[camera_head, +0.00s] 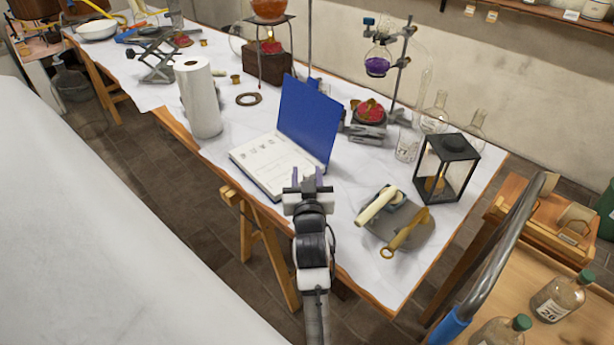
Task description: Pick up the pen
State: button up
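I cannot make out a pen anywhere in the head view. An open book with a blue cover (308,118) and white printed pages (272,164) lies on the white-covered table (225,55), its cover standing up. My gripper (308,176) is at the near right corner of the book, in front of the cover's lower edge. Its two purple fingers stand apart, with nothing visible between them. My wrist and gripper hide part of the table and the book's corner.
A paper roll (199,98) stands left of the book. A lantern (445,167) and a grey board (408,222) with a mortar-like piece and a brass tool lie to the right. Glassware and stands fill the back. Bare cloth lies between the book and board.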

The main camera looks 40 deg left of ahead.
grip_shut()
